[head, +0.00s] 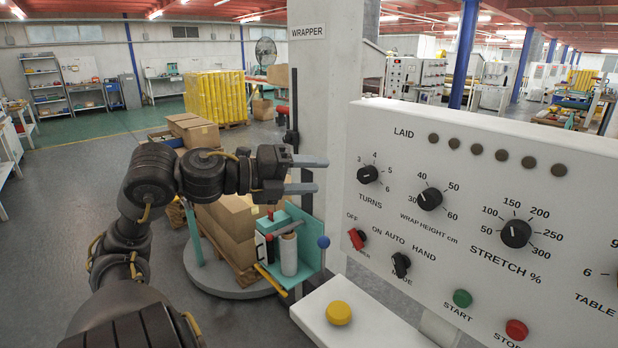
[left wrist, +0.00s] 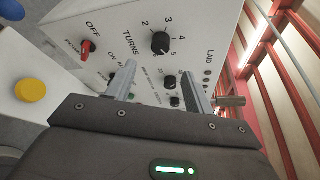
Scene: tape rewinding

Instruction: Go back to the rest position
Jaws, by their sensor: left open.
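My left gripper (head: 318,174) is open and empty, reaching in from the left and held in the air left of the white control panel (head: 395,215). In the left wrist view its two fingers (left wrist: 160,88) stand apart in front of the panel, with nothing between them. The TURNS knob (head: 368,174) and the red POWER switch (head: 357,239) are to the right of the gripper in the head view. My right gripper is not in either view.
A yellow button (head: 338,313) sits on a white box below the panel. Behind the gripper are a wrapper column (head: 325,120), a film carriage (head: 289,254) and cardboard boxes (head: 232,215) on a turntable. Open grey floor (head: 60,200) lies at the left.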

